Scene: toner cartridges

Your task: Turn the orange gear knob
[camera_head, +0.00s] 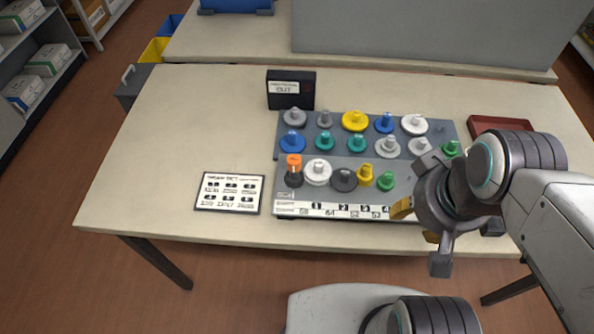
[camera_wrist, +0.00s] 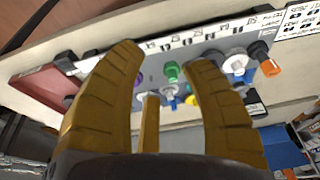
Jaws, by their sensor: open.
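The orange knob (camera_head: 293,162) stands upright on a dark gear at the left end of the front row on the grey gear board (camera_head: 284,207). In the wrist view the orange knob (camera_wrist: 270,67) is at the upper right, outside the fingers. My gripper (camera_head: 416,222) is open and empty at the board's right front part, well to the right of the orange knob. In the wrist view my gripper (camera_wrist: 168,62) shows its yellow fingers spread, with green and white gears seen between and beyond them. My gripper and arm hide part of the board's right end.
Several coloured gears crowd the board, including a white one (camera_head: 317,171) right beside the orange knob. A black box (camera_head: 291,90) stands behind, a printed card (camera_head: 229,193) lies left, and a red tray (camera_head: 500,123) is at the right.

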